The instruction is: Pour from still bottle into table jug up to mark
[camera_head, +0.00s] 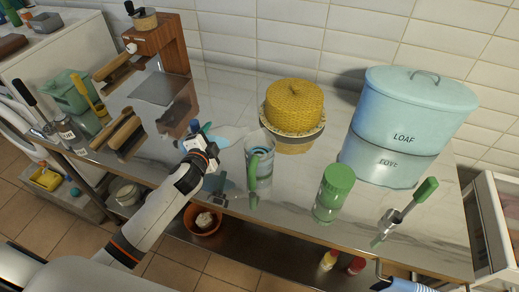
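The jug (265,160), clear with a green handle facing front left, stands upright on the counter near the middle. My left gripper (207,144) is just left of the jug, over the counter. A small clear and blue object with a teal end (207,127) shows right behind its fingers; it may be the bottle, but it is mostly hidden. I cannot tell whether the fingers are closed on it. The fill mark is too small to make out. My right gripper is not in view.
A yellow woven dome (293,104) on a stand is behind the jug. A blue LOAF bin (408,122) fills the back right. A green-handled tool (410,206) is at the right. A wooden coffee machine (165,75) stands back left. The counter's front edge (300,238) is close.

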